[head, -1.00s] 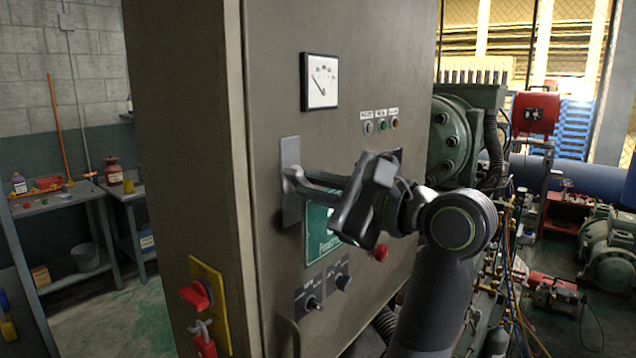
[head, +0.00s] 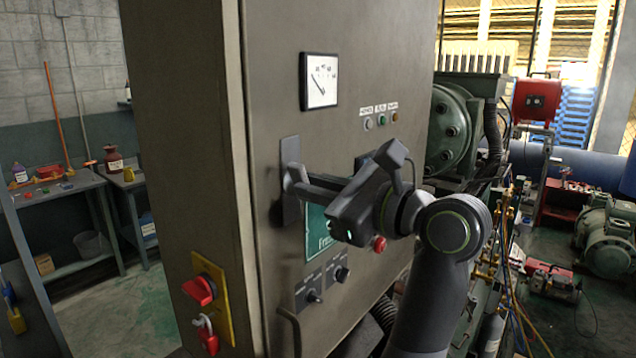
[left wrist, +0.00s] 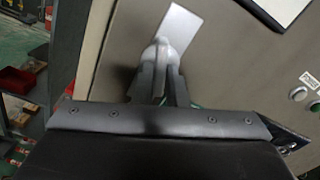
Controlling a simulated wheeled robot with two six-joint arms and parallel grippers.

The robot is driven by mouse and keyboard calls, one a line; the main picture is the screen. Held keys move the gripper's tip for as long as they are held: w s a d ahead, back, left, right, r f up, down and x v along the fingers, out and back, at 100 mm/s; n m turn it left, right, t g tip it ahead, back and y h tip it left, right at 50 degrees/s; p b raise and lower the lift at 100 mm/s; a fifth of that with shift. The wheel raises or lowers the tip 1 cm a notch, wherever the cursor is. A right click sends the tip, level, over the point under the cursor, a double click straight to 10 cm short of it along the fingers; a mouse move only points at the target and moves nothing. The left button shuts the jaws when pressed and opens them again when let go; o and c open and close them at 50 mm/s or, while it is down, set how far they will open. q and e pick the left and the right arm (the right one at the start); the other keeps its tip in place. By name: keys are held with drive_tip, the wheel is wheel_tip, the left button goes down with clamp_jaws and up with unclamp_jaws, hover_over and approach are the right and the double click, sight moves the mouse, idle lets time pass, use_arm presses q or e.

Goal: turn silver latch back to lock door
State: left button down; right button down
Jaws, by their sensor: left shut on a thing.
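The silver latch (head: 290,152) is on the front of the tall grey cabinet door (head: 345,30), left of the gripper body. Its flat plate shows, but most of its handle is hidden by my fingers. My left gripper (head: 300,184) is shut on the latch handle, with its body rolled at a slant. In the left wrist view, the latch plate (left wrist: 180,30) looks tilted, and the fingers (left wrist: 160,82) close around the rounded handle below it. The door lies flush with the cabinet front, as far as I can see. My right gripper is not in view.
A gauge (head: 320,82) sits above the latch, and small buttons (head: 382,120) are to its right. A green sign (head: 318,232) and knobs (head: 325,287) are below. A red switch (head: 200,290) with a padlock is on the cabinet's side. Machinery (head: 455,125) stands behind on the right.

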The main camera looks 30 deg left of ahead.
use_arm(q)
drive_tip(key=shift+f, duration=0.1)
drive_tip(key=m+p, duration=0.2)
drive_tip(key=m, duration=0.1)
drive_tip(key=shift+p, duration=0.3)
drive_tip(key=c, duration=1.5)
unclamp_jaws()
drive_tip(key=shift+c, duration=0.2)
drive_tip(key=d+b, duration=0.7)
drive_tip(key=d, duration=0.2)
drive_tip(key=shift+s, duration=0.4)
